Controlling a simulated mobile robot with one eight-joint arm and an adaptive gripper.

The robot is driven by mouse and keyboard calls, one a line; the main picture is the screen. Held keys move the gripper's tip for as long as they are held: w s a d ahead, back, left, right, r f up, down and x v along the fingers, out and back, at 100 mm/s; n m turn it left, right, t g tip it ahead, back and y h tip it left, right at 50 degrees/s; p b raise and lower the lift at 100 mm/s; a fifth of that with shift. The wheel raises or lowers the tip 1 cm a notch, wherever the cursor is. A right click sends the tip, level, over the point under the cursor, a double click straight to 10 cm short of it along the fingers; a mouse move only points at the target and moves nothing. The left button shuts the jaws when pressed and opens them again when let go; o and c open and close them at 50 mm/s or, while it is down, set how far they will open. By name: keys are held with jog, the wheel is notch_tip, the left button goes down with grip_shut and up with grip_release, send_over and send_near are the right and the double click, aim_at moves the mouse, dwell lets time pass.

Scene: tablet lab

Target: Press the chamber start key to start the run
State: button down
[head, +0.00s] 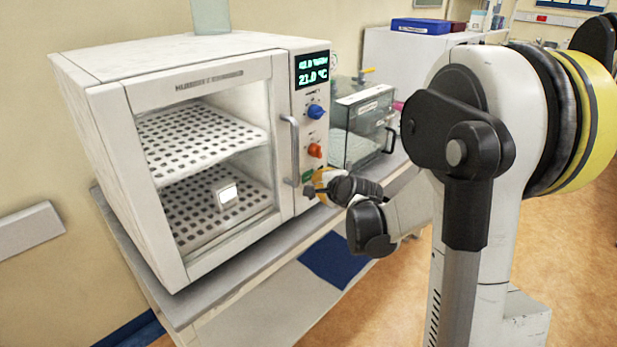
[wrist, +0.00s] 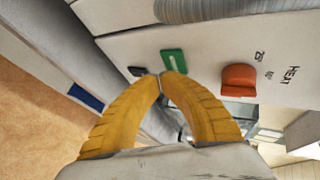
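The white humidity chamber (head: 180,65) stands on a bench in the head view, its glass door closed. Its control panel has a lit display (head: 312,70), a blue knob (head: 315,111), an orange knob (head: 315,150) and, low down, a green key (head: 307,177). In the wrist view the green key (wrist: 174,62) sits between a black switch (wrist: 138,72) and the orange knob (wrist: 238,80). My gripper (wrist: 161,77) has its yellow fingertips together and holds nothing. The tips are at the green key's lower edge; I cannot tell whether they touch it.
The chamber's door handle (head: 290,150) is just left of the panel. A glass-fronted box (head: 362,112) stands to its right. A small pale block (head: 227,194) lies on the lower shelf inside. Open floor (head: 570,260) lies to the right.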

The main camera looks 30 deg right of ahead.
jog(key=shift+w, duration=0.1)
dwell(0.3)
jog(key=shift+w+a, duration=0.15)
jog(key=shift+w, duration=0.15)
jog(key=shift+w+a, duration=0.1)
jog(key=shift+w, duration=0.2)
dwell(0.6)
dwell(0.3)
jog(key=shift+s+d, duration=0.25)
jog(key=shift+s, duration=0.45)
jog(key=shift+s+d+b, duration=0.1)
jog(key=shift+s+d, duration=0.2)
jog(key=shift+s, duration=0.5)
jog(key=shift+s+d+b, duration=0.1)
jog(key=shift+s+d, duration=0.15)
jog(key=shift+s, duration=0.55)
jog(key=shift+s+d+b, duration=0.1)
jog(key=shift+s+d, duration=0.2)
jog(key=shift+s, duration=0.5)
